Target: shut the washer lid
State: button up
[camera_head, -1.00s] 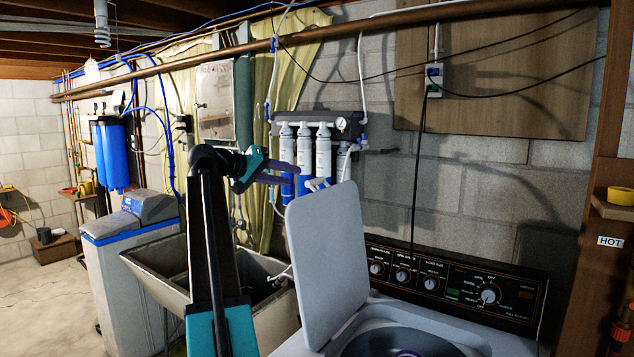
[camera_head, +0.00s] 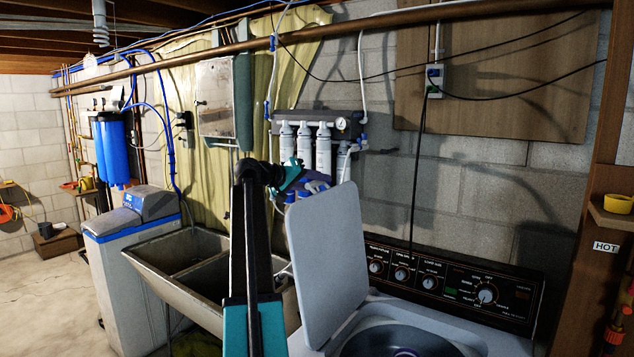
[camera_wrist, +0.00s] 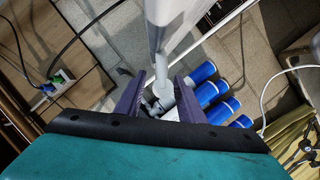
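The washer lid (camera_head: 328,255) is a pale grey panel standing raised, tilted slightly, at the left side of the washer. The washer (camera_head: 470,330) has its round tub opening (camera_head: 400,343) uncovered. My gripper (camera_head: 322,186) is near the lid's upper left corner, at about its top height, partly hidden by the lid. In the wrist view the two purple fingers (camera_wrist: 160,98) are spread apart, and the lid's pale edge (camera_wrist: 182,28) runs just beyond them. White fittings show between the fingers; I cannot tell whether the fingers touch the lid.
White and blue filter cartridges (camera_head: 305,150) hang on the wall behind my gripper; they also show in the wrist view (camera_wrist: 205,92). A double sink (camera_head: 190,272) stands left of the washer. The washer's control panel (camera_head: 450,285) is at the back. Open air lies above the tub.

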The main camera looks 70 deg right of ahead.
jog(key=shift+d, duration=0.1)
jog(key=shift+s+f, duration=0.1)
jog(key=shift+s, duration=0.05)
grip_shut()
jog(key=shift+s, duration=0.1)
